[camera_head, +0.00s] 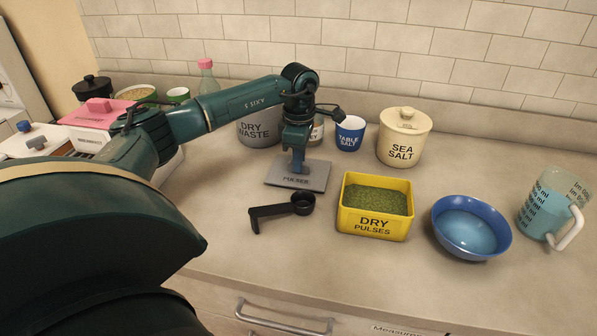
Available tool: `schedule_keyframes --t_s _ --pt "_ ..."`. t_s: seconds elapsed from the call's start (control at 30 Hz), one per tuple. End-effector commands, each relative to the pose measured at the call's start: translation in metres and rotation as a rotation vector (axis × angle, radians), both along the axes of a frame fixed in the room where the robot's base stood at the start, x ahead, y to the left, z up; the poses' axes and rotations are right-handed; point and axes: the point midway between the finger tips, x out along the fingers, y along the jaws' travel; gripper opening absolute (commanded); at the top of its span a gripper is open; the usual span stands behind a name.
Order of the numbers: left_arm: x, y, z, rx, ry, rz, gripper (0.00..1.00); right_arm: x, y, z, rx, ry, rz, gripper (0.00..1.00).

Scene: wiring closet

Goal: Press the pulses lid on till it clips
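The pulses lid (312,177) is a flat grey square marked "PULSES", at the middle of the counter, left of the yellow box. My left gripper (298,166) points straight down onto the middle of the lid. Its fingertips look close together there, but whether they grip a knob is hidden. I cannot tell whether the lid rests on the counter or is slightly above it. The yellow box (374,224), marked "DRY PULSES", stands uncovered and is filled with green pulses (376,199). My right gripper is not in view.
A black scoop (282,209) lies in front of the lid. A blue bowl (471,226) and a measuring jug (549,208) stand right of the box. Behind are the sea salt jar (404,138), table salt cup (349,134) and dry waste bin (258,131).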

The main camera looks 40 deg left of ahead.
Motion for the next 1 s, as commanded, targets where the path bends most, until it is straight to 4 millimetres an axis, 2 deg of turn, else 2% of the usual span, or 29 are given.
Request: schedule_keyframes --t_s 0.13,0.6,1.0 --pt "0.000 0.000 0.000 0.000 0.000 0.000 0.00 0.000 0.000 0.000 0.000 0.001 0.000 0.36" --pt "0.000 0.000 0.001 0.000 -0.001 0.000 0.00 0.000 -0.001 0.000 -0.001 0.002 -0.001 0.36" --pt "0.000 0.000 0.013 0.000 0.000 0.000 0.00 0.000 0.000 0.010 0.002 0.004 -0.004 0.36"
